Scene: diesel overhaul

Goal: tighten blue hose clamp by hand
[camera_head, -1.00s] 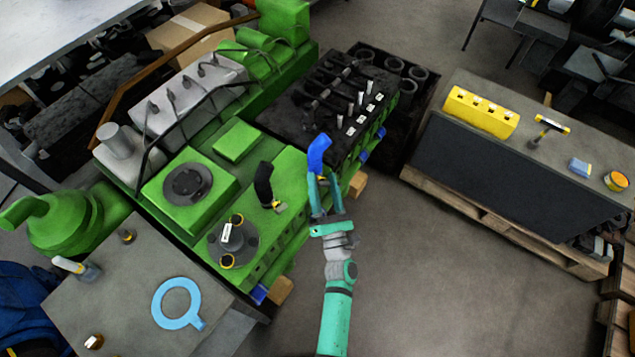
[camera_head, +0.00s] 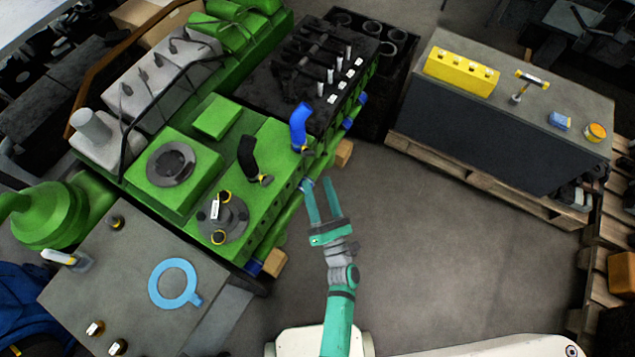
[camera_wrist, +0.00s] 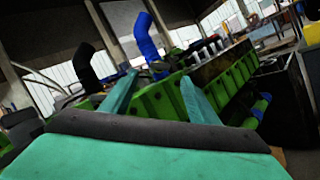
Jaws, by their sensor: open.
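The blue hose (camera_head: 299,126) stands upright on the green engine block (camera_head: 270,200), with its bent end at the top. A small clamp (camera_head: 303,150) sits at its base; its details are too small to make out. My gripper (camera_head: 318,185) is open and empty, below and slightly right of the blue hose, apart from it. In the wrist view the blue hose (camera_wrist: 147,38) rises beyond and between the two teal fingers (camera_wrist: 155,92). The black hose (camera_head: 247,157) with a yellowish clamp (camera_head: 265,179) at its base stands to the left.
A grey bench (camera_head: 560,100) on a pallet at right holds a yellow block (camera_head: 461,73), a hammer-like tool and small containers. A grey table (camera_head: 75,290) at lower left carries a light-blue ring (camera_head: 157,283). Grey floor (camera_head: 430,250) is clear right of my arm.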

